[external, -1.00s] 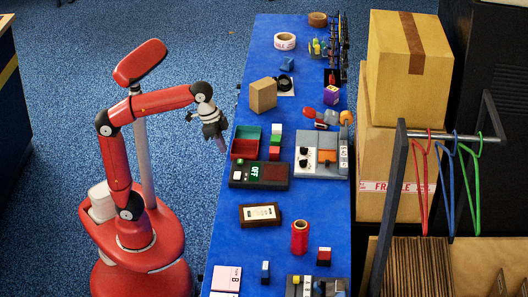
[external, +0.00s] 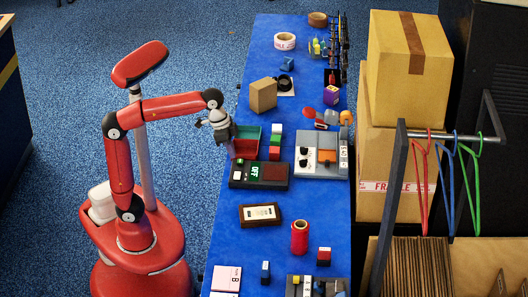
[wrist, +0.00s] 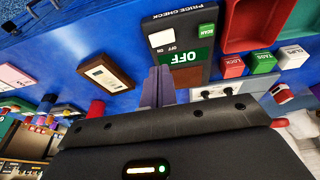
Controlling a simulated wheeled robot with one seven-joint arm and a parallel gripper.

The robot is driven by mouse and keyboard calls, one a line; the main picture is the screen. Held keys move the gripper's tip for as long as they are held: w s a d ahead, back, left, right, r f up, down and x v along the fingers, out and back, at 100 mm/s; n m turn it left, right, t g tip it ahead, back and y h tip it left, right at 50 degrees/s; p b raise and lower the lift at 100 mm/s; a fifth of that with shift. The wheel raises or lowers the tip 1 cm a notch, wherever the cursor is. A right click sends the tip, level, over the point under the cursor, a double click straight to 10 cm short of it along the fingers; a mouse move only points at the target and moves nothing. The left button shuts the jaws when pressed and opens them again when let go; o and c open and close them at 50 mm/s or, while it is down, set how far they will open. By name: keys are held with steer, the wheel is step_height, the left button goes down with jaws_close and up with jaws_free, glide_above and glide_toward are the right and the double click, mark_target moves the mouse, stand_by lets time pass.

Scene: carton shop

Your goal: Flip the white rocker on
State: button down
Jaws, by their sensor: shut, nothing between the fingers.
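The white rocker (wrist: 161,38) sits on the dark price check box (wrist: 185,75), with ON and OFF printed beside it. Its exact tilt is hard to tell. The box's green display (wrist: 186,57) reads OFF, and a green SCAN button (wrist: 206,30) is next to it. In the external view the box (external: 275,183) lies across the blue table. My gripper (external: 232,155) is above the table's left edge, by the tray and just beyond the box. In the wrist view my gripper's fingers (wrist: 160,72) are together, empty, pointing toward the rocker and apart from it.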

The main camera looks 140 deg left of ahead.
mark_target(238, 176)
steer(key=x, duration=0.5)
steer(key=d+x, duration=0.1)
steer(key=x, duration=0.1)
steer(key=shift+s+f+b, duration=0.2)
steer(key=shift+f+b, duration=0.2)
steer(key=shift+f, duration=0.1)
